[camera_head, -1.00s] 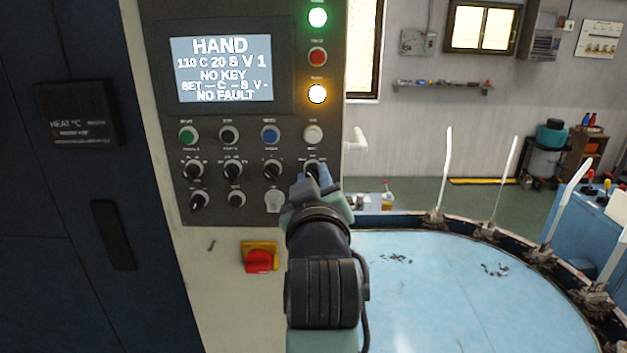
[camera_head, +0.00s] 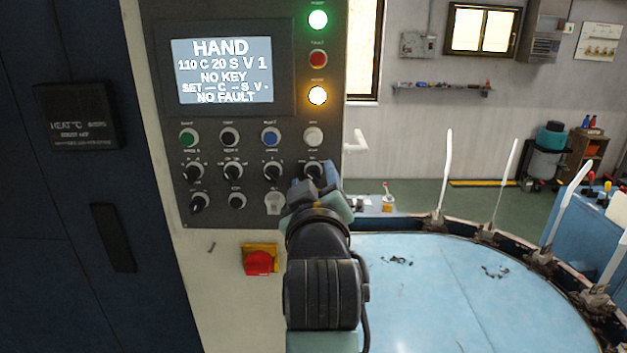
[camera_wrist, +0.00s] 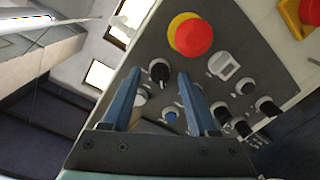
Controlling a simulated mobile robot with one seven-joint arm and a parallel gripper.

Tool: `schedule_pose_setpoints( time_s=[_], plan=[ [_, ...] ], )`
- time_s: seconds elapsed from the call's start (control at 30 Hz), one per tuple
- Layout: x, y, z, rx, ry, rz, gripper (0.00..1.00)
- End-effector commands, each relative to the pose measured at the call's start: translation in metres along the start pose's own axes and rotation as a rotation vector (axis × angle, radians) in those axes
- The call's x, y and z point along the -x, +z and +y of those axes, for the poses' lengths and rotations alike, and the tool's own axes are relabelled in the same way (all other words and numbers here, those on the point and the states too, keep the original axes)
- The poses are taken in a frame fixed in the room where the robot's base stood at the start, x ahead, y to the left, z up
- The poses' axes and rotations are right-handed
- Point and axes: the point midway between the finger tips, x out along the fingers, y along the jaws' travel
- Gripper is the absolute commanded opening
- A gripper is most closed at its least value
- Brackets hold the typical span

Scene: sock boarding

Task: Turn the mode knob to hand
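The mode knob, which I take to be the black knob (camera_head: 313,169) at the right end of the upper knob row, sits on the dark control panel (camera_head: 290,30). In the wrist view, that black knob (camera_wrist: 158,71) shows between my fingertips, with a gap on each side. My gripper (camera_head: 314,178) is open just in front of it; its two blue fingers (camera_wrist: 159,73) are spread and hold nothing. The panel screen (camera_head: 221,69) reads HAND, NO KEY and NO FAULT. My gripper partly covers the knob's lower side in the head view.
More knobs and coloured buttons crowd the panel left of my gripper. A red mushroom button (camera_wrist: 191,35) is close by in the wrist view. A red rotary switch (camera_head: 259,262) is below the panel. A round blue table (camera_head: 450,290) with upright white forms stands at right.

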Motion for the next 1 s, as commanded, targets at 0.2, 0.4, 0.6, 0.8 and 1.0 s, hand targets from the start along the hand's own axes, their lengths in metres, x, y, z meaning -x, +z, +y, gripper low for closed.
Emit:
schedule_pose_setpoints(
  time_s=[0.2,0.4,0.6,0.8,1.0],
  plan=[
    [0.001,0.000,0.000,-0.001,0.000,0.000,0.60],
    [0.015,0.002,-0.001,-0.001,0.001,0.001,0.60],
    [0.051,0.003,-0.001,0.000,0.003,0.003,0.60],
    [0.089,0.002,-0.001,0.000,0.002,0.004,0.60],
    [0.117,0.001,-0.001,-0.001,0.000,0.002,0.60]
  ],
)
